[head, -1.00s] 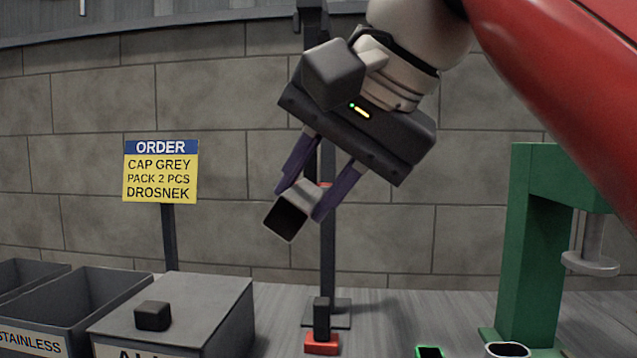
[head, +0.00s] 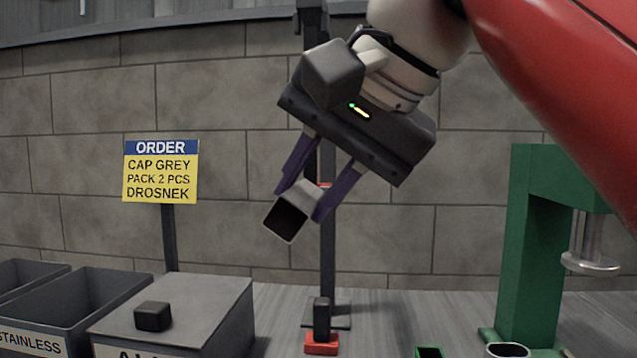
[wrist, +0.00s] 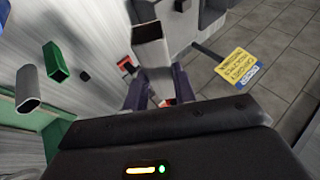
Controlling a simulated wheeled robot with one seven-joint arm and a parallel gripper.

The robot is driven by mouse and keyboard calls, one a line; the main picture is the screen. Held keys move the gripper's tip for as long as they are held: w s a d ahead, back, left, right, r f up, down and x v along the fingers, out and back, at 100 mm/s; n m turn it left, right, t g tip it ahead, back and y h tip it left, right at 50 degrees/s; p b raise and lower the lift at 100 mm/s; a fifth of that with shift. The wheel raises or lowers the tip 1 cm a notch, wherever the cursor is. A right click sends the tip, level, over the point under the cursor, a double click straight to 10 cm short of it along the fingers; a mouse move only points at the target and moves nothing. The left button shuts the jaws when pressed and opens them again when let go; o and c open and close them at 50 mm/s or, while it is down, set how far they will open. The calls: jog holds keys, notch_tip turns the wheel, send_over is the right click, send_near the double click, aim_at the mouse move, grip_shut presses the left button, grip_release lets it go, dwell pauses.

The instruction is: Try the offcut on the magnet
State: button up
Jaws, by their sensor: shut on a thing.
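The offcut, a short grey square tube (head: 299,194), is held between the purple fingers of my gripper (head: 301,204). Its open end faces down and left in the head view. It is in the air, clear of the floor. In the wrist view the offcut (wrist: 151,50) sticks out beyond the fingertips. A red block with a black upright part (head: 321,343) stands below at the foot of a dark post; it may be the magnet, but I cannot tell.
A grey box (head: 210,295) with a small black block (head: 153,316) on it stands at lower left, beside open bins (head: 75,300). A yellow order sign (head: 160,175) stands behind. A green press (head: 530,240) is at right, with open tube ends (head: 508,350) in front.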

aim_at(299, 199)
jog(key=shift+s+a+r, duration=0.1)
jog(key=shift+s+a, duration=0.05)
jog(key=shift+s, duration=1.4)
dwell(2.6)
